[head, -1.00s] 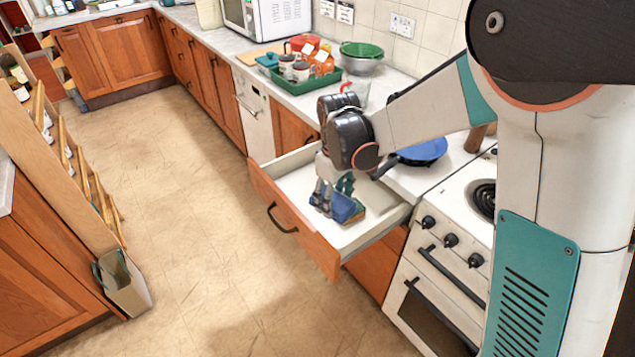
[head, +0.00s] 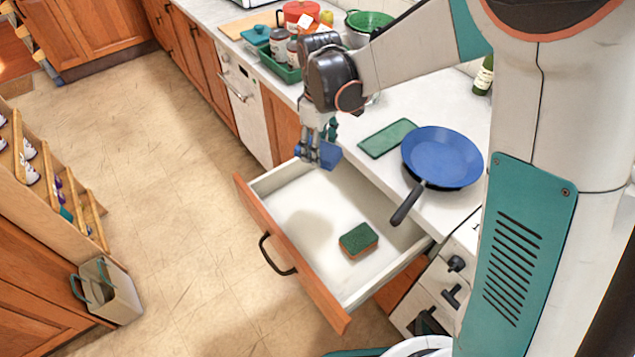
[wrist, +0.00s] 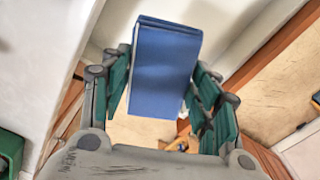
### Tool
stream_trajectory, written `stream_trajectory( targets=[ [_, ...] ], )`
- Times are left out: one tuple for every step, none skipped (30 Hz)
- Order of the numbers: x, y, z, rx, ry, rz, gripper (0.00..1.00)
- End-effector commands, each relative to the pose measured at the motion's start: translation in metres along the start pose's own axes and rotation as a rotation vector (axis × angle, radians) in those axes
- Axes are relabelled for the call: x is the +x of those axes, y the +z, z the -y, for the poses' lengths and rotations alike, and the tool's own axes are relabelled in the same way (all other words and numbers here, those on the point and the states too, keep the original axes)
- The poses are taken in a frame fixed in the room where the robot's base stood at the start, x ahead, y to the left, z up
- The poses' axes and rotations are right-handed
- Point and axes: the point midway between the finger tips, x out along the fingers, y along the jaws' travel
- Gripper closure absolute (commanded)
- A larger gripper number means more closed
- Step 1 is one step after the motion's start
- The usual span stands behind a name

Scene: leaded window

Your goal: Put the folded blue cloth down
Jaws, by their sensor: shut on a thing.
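The folded blue cloth (head: 328,155) is between the fingers of my gripper (head: 318,148), which is shut on it. In the head view they are in the air above the back left end of the open drawer (head: 305,205). In the wrist view the cloth (wrist: 165,68) is a flat blue block between the green finger pads of my gripper (wrist: 160,100). The cloth's far side is hidden.
A green and brown sponge (head: 358,240) lies in the drawer, otherwise bare. On the counter are a blue frying pan (head: 441,157), a green mat (head: 387,138) with free counter left of it, and a green tray (head: 280,68) of jars.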

Motion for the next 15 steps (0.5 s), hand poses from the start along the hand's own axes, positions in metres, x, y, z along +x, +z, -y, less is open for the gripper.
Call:
stream_trajectory(
  targets=[
    [0.007, 0.000, 0.000, 0.000, 0.000, 0.000, 0.82],
    [0.012, 0.000, 0.000, 0.000, 0.000, 0.000, 0.82],
    [0.019, -0.001, 0.000, 0.000, 0.000, 0.000, 0.82],
    [0.026, 0.000, 0.000, 0.000, 0.000, 0.000, 0.82],
    [0.034, 0.000, 0.000, 0.000, 0.000, 0.000, 0.82],
    [0.044, -0.001, -0.001, 0.000, 0.000, 0.000, 0.82],
    [0.052, -0.001, 0.000, 0.000, 0.000, 0.000, 0.82],
    [0.059, -0.001, 0.000, 0.000, 0.000, 0.000, 0.82],
    [0.069, -0.001, 0.000, 0.000, 0.000, 0.000, 0.82],
    [0.077, -0.001, -0.001, 0.000, 0.000, 0.000, 0.82],
    [0.084, -0.001, 0.000, 0.000, 0.000, 0.000, 0.82],
    [0.094, -0.001, 0.000, 0.000, 0.000, 0.000, 0.82],
    [0.101, -0.001, -0.001, 0.000, 0.000, 0.000, 0.82],
    [0.108, 0.000, 0.000, 0.000, 0.000, 0.000, 0.82],
    [0.117, -0.001, -0.001, 0.000, 0.000, 0.000, 0.82]
  ],
)
